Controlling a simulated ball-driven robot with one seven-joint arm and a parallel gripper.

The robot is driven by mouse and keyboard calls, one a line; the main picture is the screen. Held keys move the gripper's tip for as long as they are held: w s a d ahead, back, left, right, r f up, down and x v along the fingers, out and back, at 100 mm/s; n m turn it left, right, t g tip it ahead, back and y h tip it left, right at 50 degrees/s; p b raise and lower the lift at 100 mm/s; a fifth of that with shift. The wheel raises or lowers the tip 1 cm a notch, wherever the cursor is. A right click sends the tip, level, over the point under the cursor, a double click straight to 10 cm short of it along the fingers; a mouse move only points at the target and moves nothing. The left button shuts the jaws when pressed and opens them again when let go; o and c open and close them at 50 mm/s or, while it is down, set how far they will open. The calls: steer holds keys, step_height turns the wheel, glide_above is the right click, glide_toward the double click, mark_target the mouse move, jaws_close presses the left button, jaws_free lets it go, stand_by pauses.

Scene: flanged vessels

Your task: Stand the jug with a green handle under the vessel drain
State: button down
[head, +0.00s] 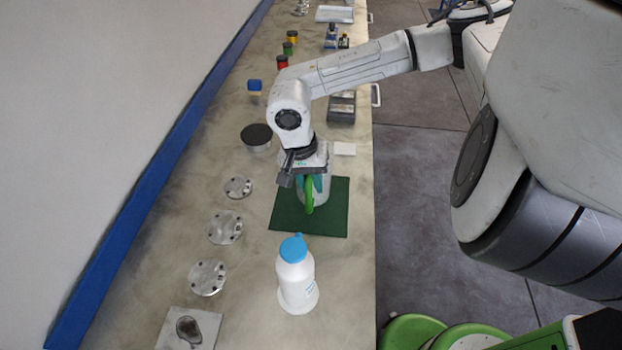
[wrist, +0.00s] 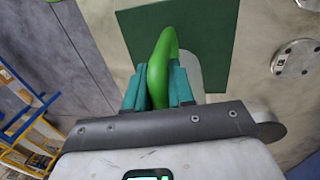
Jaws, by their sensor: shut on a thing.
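The jug (head: 323,192) is pale, with a bright green handle (head: 309,197). It is upright at the dark green mat (head: 336,222); I cannot tell whether it rests on the mat or hangs just above it. My gripper (head: 311,182) points down from above, with its teal fingers shut on the handle. In the wrist view, the green handle (wrist: 160,62) is between the two teal fingers of my gripper (wrist: 158,88), and part of the jug body (wrist: 190,68) shows behind. No vessel drain can be made out in either view.
A white bottle with a blue cap (head: 297,280) stands in front of the mat. Several metal flanges (head: 225,228) lie along the left of the bench. The bench's right edge is close to the mat.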

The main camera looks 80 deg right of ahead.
steer(key=c, duration=1)
jaws_free()
steer(key=shift+o, duration=0.2)
